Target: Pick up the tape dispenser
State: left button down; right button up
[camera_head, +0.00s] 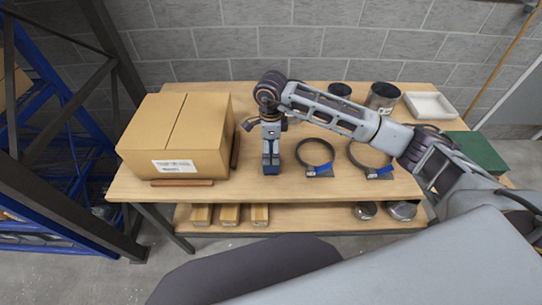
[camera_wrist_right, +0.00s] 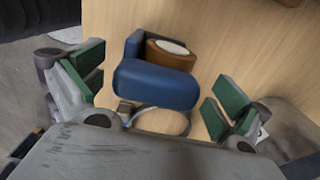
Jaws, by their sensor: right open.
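The tape dispenser (camera_wrist_right: 155,85) is blue with a brown tape roll and a white centre. In the right wrist view it lies between the two spread, green-padded fingers of my right gripper (camera_wrist_right: 156,92), with a visible gap on each side. In the head view the dispenser (camera_head: 270,162) stands on the table, right of the cardboard box, and my right gripper (camera_head: 270,136) points down just over it. The gripper is open and holds nothing. It hides part of the dispenser in the head view. My left gripper is not in view.
A large cardboard box (camera_head: 190,130) stands on the wooden table (camera_head: 235,185), left of the dispenser. A black ring clamp (camera_head: 314,153) with a blue tag lies close on the right, with a larger ring (camera_head: 371,158) beyond it. Dark cans (camera_head: 382,96) and a white tray (camera_head: 430,106) stand behind.

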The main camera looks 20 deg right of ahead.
jog(key=shift+f+p, duration=0.3)
jog(key=shift+f, duration=1.3)
jog(key=c, duration=1.2)
